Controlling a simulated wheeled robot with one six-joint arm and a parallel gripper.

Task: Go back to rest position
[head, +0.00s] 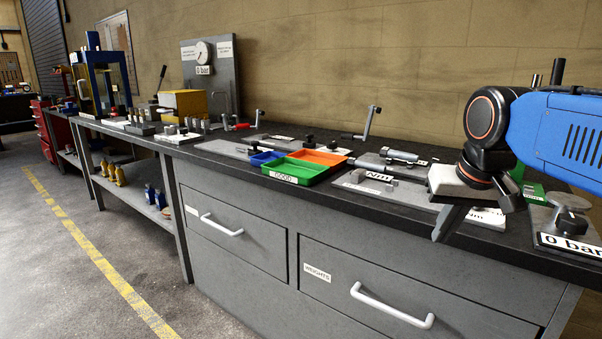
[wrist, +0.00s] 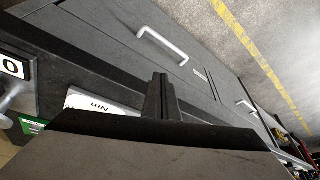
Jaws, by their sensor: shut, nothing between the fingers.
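My gripper (head: 447,224) is at the right in the head view, with its dark fingers pointing down in front of the workbench edge. The fingers are closed together and hold nothing. In the wrist view my gripper (wrist: 161,82) shows as a dark shut pair of fingers above the picture's middle, over the grey drawer fronts. My blue arm reaches in from the right in the head view.
The grey workbench (head: 236,258) has drawers with white handles (head: 392,306). On top are a green tray (head: 294,171), an orange tray (head: 318,157) and a "0 bar" plate (head: 568,245). A blue press frame (head: 97,72) stands far left. The floor left of the bench is clear.

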